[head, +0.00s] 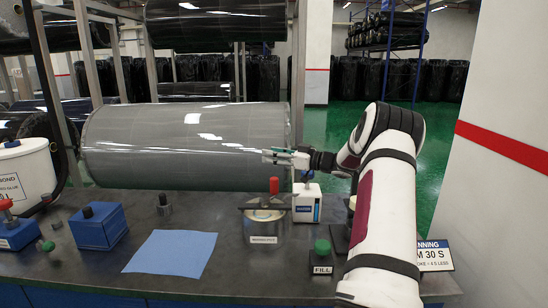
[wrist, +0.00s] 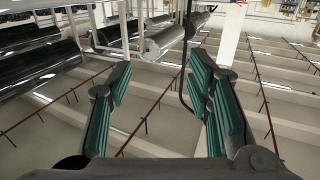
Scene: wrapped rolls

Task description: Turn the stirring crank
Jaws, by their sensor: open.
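The crank (head: 273,186) has an upright red handle. It stands on top of a small round pot (head: 264,229) with a label on its front, on the dark bench (head: 200,265). My gripper (head: 268,156) is open and points left, above the crank's handle and apart from it. In the wrist view my gripper (wrist: 160,75) shows its two green-padded fingers spread with nothing between them. The crank cannot be made out in the wrist view.
A white can (head: 306,202) stands right of the pot. A green FILL knob (head: 321,248) is in front. A blue cloth (head: 172,252) lies left of the pot. A large grey wrapped roll (head: 185,145) lies behind the bench.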

